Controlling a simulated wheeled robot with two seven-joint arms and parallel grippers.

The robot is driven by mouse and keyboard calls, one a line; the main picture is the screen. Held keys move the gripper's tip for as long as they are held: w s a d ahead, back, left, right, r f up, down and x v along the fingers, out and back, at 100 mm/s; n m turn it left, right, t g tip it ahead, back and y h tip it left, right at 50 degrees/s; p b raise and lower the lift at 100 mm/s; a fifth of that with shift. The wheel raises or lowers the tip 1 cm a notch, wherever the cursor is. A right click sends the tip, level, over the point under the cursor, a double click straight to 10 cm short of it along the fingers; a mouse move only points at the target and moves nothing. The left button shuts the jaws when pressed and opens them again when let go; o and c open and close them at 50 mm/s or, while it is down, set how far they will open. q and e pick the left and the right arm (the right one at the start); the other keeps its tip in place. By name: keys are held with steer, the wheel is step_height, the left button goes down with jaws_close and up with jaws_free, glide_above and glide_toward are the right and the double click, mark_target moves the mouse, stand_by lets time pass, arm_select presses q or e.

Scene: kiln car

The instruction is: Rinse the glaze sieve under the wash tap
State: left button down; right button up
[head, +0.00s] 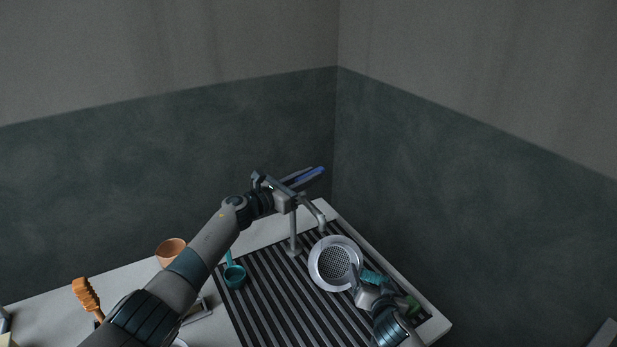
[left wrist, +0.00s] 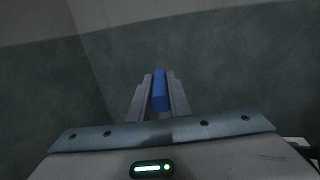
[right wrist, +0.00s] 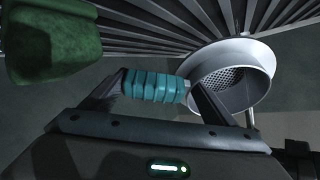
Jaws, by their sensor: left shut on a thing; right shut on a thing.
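The glaze sieve (head: 318,268), a round metal bowl with a perforated mesh, is held over the slatted rack, below and right of the tap spout (head: 320,217). It also shows in the right wrist view (right wrist: 250,95). My right gripper (head: 366,280) is shut on the sieve's teal ribbed handle (right wrist: 153,87). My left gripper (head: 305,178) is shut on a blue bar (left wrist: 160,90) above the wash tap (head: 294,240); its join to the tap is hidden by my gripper. No water shows at the spout.
A teal ladle-like cup (head: 235,277) stands on the slatted rack (head: 268,315). A terracotta cup (head: 170,252) and an orange-handled tool (head: 87,296) are on the counter at left. A green object (right wrist: 50,45) is close to my right gripper. Walls stand behind and right.

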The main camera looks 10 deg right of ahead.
arm_select(q)
steer(key=shift+s+m+g+h, duration=0.15)
steer(key=shift+m+g+h, duration=0.5)
steer(key=shift+g, duration=0.35)
steer(key=c, duration=1.6)
jaws_free()
steer(key=shift+c, duration=0.2)
steer(key=shift+a, duration=0.1)
steer(key=v, duration=1.1)
steer(key=shift+s+a, duration=0.2)
steer(key=shift+a, duration=0.1)
